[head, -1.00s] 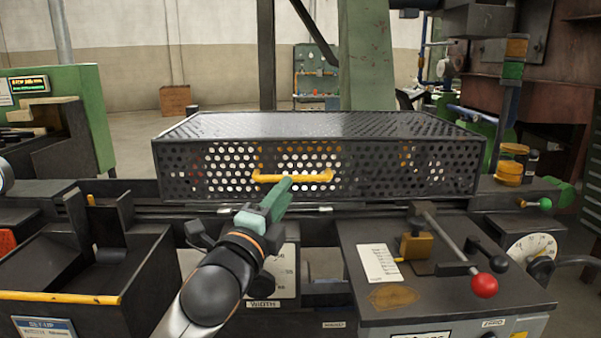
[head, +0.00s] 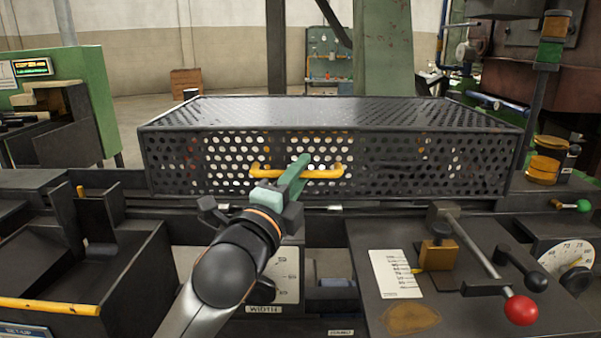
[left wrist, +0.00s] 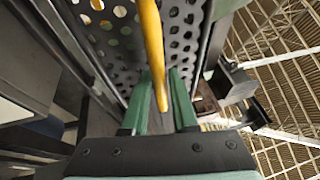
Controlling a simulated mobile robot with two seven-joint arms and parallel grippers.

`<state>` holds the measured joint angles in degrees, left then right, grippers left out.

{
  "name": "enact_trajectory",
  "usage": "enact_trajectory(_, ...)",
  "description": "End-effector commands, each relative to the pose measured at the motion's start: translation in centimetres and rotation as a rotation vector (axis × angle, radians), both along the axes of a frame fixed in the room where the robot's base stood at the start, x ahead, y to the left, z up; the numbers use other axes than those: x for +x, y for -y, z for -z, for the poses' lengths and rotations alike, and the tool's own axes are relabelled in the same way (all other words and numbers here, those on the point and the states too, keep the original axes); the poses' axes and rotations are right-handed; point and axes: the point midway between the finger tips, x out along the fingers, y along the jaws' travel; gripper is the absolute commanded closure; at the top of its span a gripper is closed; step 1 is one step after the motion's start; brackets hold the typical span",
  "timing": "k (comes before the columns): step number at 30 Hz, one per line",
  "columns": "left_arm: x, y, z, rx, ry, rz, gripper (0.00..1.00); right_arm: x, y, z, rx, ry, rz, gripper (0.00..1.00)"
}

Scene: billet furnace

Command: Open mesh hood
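The mesh hood (head: 430,165) is a dark perforated box, down over the machine bed. A yellow bar handle (head: 265,173) runs across its front face. My left gripper (head: 302,163) reaches the handle with its green fingers, which overlap the bar in the head view. In the left wrist view the yellow handle (left wrist: 153,45) lies along the gap between the two fingers (left wrist: 160,90). The fingers are apart, with visible space beside the bar; contact is not clear. My right gripper is not in view.
Right of my left arm, a console holds a lever with a red knob (head: 521,310) and a dial (head: 565,257). A dark bin with a yellow edge (head: 50,305) stands at the left. The hood's top is clear.

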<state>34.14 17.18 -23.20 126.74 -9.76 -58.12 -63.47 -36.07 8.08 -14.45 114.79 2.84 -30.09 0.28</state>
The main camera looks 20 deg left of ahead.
Motion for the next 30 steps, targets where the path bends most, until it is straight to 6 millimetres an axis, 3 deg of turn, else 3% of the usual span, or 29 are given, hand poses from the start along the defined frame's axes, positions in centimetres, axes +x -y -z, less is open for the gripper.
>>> enact_trajectory(1,0.00,0.00,0.00,0.000,0.000,0.000,0.80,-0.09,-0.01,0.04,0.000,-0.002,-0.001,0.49)
enact_trajectory(6,0.01,-0.01,0.01,0.000,0.000,0.000,0.99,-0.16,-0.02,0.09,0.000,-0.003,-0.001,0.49)
enact_trajectory(30,0.03,-0.03,-0.04,0.000,0.001,-0.001,1.00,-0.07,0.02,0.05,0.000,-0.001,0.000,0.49)
